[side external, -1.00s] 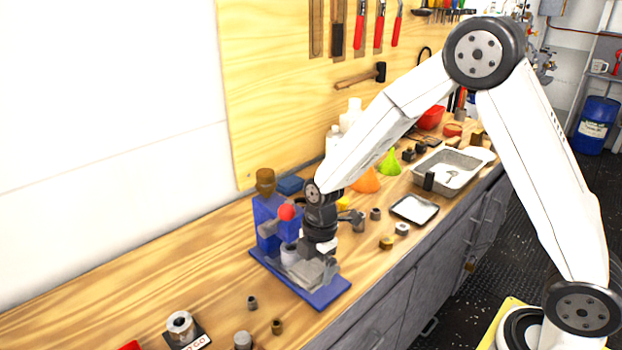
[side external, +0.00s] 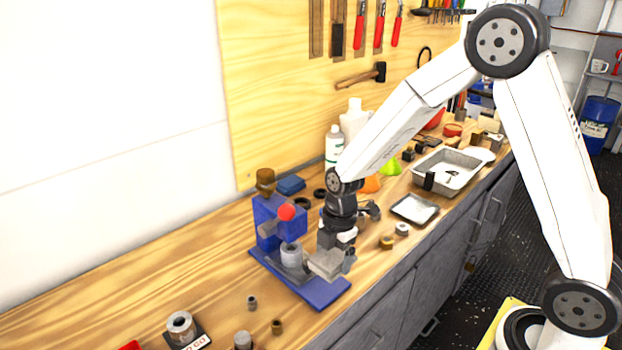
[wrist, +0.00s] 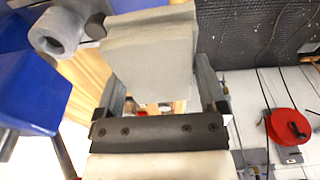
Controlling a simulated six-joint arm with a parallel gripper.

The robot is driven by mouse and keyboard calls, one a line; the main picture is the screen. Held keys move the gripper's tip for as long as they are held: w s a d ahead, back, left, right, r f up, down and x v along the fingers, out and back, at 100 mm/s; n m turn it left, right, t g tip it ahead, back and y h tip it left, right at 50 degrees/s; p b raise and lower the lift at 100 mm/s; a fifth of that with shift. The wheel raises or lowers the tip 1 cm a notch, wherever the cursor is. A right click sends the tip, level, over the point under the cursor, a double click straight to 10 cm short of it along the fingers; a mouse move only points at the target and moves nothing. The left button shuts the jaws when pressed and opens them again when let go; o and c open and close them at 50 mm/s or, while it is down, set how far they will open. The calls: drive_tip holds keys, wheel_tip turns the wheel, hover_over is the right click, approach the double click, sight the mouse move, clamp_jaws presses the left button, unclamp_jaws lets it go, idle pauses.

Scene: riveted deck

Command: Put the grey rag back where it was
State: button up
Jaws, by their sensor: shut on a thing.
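The grey rag (side external: 325,265) is a pale, folded, block-like piece between my fingers. It also fills the upper middle of the wrist view (wrist: 152,65). My gripper (side external: 334,258) is shut on it, with one finger on either side in the wrist view (wrist: 158,82). In the side view the rag appears in front of the right part of the blue press's base (side external: 318,294); whether it touches the base I cannot tell. The press column (side external: 268,220), with a red knob, stands left of my gripper. A grey cylinder (side external: 291,253) sits on the press.
A metal tray (side external: 414,209) and small bushings (side external: 387,242) lie right of my gripper. Bottles (side external: 334,146) stand behind it. A grey deep pan (side external: 450,180) is farther right. The bench's left stretch (side external: 160,275) is mostly clear.

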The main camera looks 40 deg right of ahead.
drive_tip(key=s+d+r, duration=0.3)
drive_tip(key=s+d, duration=0.5)
drive_tip(key=d, duration=0.2)
drive_tip(key=shift+w+d+f, duration=0.45)
drive_tip(key=shift+w+f, duration=1.15)
drive_tip(key=shift+w, duration=0.5)
drive_tip(key=shift+w+d+f, duration=0.45)
drive_tip(key=shift+w+f, duration=1.1)
drive_tip(key=shift+w, duration=0.6)
drive_tip(key=shift+w+d+f, duration=0.45)
drive_tip(key=shift+w+f, duration=1.15)
drive_tip(key=shift+w, duration=0.5)
drive_tip(key=shift+w+f, duration=0.25)
drive_tip(key=shift+f, duration=0.3)
drive_tip(key=shift+d+f, duration=0.1)
drive_tip(key=shift+f, duration=1.15)
drive_tip(key=shift+f, duration=0.2)
drive_tip(key=o, duration=0.9)
